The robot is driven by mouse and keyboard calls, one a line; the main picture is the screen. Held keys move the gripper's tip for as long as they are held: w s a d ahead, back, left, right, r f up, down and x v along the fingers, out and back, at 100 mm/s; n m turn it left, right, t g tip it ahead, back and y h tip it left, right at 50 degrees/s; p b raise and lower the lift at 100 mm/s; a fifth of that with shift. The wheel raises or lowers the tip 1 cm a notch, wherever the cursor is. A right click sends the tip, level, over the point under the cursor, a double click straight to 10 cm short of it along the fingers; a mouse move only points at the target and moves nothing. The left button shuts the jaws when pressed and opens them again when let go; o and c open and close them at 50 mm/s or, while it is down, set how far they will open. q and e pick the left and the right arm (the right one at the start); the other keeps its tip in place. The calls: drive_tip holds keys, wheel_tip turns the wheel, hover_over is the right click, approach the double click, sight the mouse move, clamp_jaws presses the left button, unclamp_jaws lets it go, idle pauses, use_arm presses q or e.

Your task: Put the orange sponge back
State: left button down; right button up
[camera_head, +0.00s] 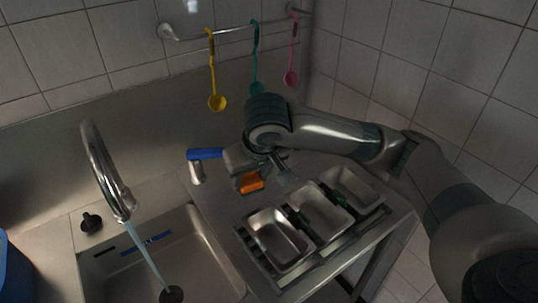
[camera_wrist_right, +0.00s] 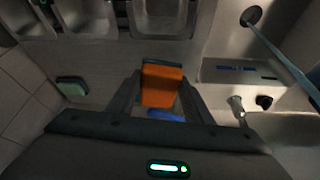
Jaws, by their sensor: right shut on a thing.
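The orange sponge (camera_head: 250,182) is a small block in the head view, above the metal counter between the sink and the trays. It also shows in the right wrist view (camera_wrist_right: 163,86), between the two fingers. My right gripper (camera_head: 262,172) reaches in from the right and is shut on the orange sponge. In the right wrist view the fingers (camera_wrist_right: 160,95) stand on either side of it. I cannot tell whether the sponge touches the counter. My left gripper is not in view.
Metal trays (camera_head: 249,228) stand at the front right. The sink (camera_head: 190,240) has a running tap (camera_head: 100,165). A blue item (camera_head: 205,154) lies near the back. A green sponge (camera_wrist_right: 72,87) lies on the counter. Yellow (camera_head: 217,102), teal and pink ladles hang from a rail.

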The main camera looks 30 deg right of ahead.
drive_tip(key=shift+w+d, duration=0.1)
drive_tip(key=w+d+f+p, duration=0.1)
drive_tip(key=w+d, duration=0.4)
drive_tip(key=d, duration=0.5)
drive_tip(key=w+d+f+n+p, duration=0.1)
drive_tip(key=w+d+p, duration=0.2)
drive_tip(key=d, duration=0.7)
drive_tip(key=shift+w+f+n+y, duration=0.3)
drive_tip(key=shift+w+f, duration=0.1)
drive_tip(key=shift+w, duration=0.65)
drive_tip(key=shift+a, duration=0.1)
drive_tip(key=w+f+p, duration=0.1)
drive_tip(key=w+f, duration=0.1)
drive_tip(key=w, duration=0.1)
drive_tip(key=w+a+f+p, duration=0.1)
drive_tip(key=w+f, duration=0.1)
drive_tip(key=w, duration=0.2)
drive_tip(key=w+a+f+p, duration=0.1)
drive_tip(key=w+f, duration=0.2)
drive_tip(key=w, duration=0.1)
drive_tip(key=shift+w+a+p, duration=0.15)
drive_tip(key=shift+a+p, duration=0.1)
drive_tip(key=shift+p, duration=0.15)
